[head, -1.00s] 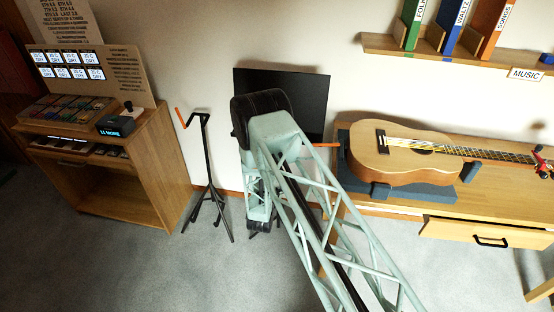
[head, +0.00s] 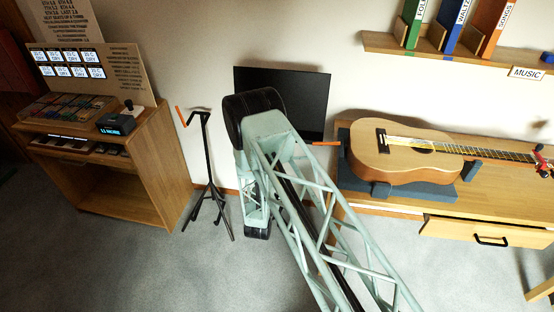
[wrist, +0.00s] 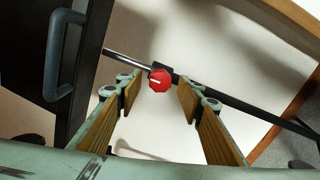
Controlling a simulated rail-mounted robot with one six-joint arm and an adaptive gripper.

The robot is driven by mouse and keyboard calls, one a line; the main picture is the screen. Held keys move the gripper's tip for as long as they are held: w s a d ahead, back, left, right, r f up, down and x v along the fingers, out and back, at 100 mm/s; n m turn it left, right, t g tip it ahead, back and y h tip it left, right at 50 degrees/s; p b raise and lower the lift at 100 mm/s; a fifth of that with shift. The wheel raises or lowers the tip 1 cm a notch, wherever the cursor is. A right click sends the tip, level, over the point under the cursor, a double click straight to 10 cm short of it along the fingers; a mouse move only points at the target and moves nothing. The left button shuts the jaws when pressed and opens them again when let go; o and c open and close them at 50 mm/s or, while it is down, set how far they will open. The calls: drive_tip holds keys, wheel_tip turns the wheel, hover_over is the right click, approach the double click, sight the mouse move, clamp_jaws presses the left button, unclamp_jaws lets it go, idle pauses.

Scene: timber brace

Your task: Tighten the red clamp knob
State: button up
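The red clamp knob (wrist: 160,80) is faceted, with a white line across its face. It sits on a dark clamp where a shiny rod meets a long black bar, in the wrist view. My gripper (wrist: 160,90) is open, with wood-faced fingers to the left and right of the knob. The knob shows in the gap between the fingertips, and I see no finger touching it. How far it lies beyond the tips is hard to tell. In the head view my arm hides the gripper and this knob.
A black tripod stand (head: 208,165) with an orange handle stands left of my arm. A dark panel (head: 300,95) is behind it. A guitar (head: 405,155) lies on the right desk, above an open drawer (head: 485,232). A wooden cabinet (head: 150,165) stands left.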

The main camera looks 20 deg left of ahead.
drive_tip(key=s+d, duration=0.1)
drive_tip(key=s, duration=0.7)
drive_tip(key=shift+s+d, duration=0.2)
drive_tip(key=shift+s, duration=0.05)
